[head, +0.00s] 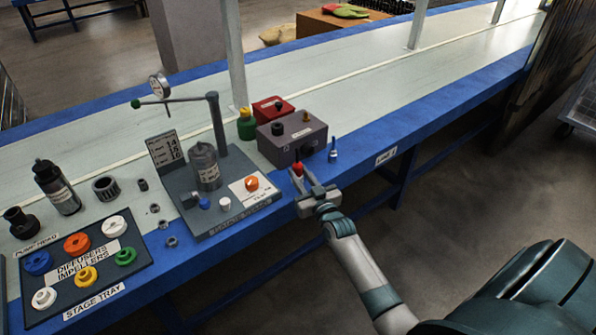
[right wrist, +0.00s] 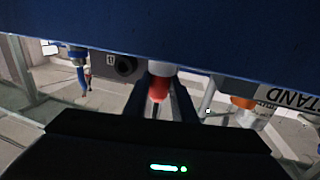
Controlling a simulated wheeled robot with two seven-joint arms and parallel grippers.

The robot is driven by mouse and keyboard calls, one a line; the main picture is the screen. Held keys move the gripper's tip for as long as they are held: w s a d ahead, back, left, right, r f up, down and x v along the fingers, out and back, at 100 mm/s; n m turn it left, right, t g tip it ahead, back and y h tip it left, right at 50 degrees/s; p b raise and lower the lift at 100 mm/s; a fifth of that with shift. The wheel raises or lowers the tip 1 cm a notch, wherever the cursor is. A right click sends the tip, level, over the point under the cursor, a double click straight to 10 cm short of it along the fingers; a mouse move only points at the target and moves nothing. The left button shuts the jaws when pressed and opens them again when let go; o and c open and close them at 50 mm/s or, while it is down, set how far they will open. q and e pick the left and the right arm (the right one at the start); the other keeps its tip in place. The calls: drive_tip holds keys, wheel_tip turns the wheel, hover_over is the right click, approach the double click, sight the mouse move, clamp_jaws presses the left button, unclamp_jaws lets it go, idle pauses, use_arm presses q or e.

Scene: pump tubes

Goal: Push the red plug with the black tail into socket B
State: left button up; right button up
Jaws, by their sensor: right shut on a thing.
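My right gripper (head: 303,181) is shut on a red plug (head: 298,169) at the blue front edge of the bench. In the right wrist view the plug (right wrist: 158,88) shows red with a whitish part, between the two dark fingers. One dark socket (right wrist: 124,66) shows in the right wrist view, left of the plug. The plug appears apart from it. I cannot read which socket is B. My left gripper is not in view.
A blue plug (head: 333,155) stands right of the box. A red box (head: 272,108) and a green-yellow bottle (head: 246,128) stand behind. The pump stand (head: 222,218) is to the left, beside a stage tray (head: 140,258). The bench is clear further right.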

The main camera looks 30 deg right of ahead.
drive_tip(key=shift+r, duration=0.15)
drive_tip(key=shift+r, duration=0.65)
wheel_tip(320, 180, up, 3)
drive_tip(key=shift+f+p, duration=0.2)
drive_tip(key=shift+p, duration=0.2)
drive_tip(key=shift+s+d+r, duration=0.3)
drive_tip(key=shift+d+r, duration=0.05)
drive_tip(key=shift+d, duration=0.25)
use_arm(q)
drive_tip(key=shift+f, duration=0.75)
use_arm(e)
drive_tip(key=s+d+r, duration=0.5)
drive_tip(key=d+r, duration=0.1)
drive_tip(key=d, duration=0.3)
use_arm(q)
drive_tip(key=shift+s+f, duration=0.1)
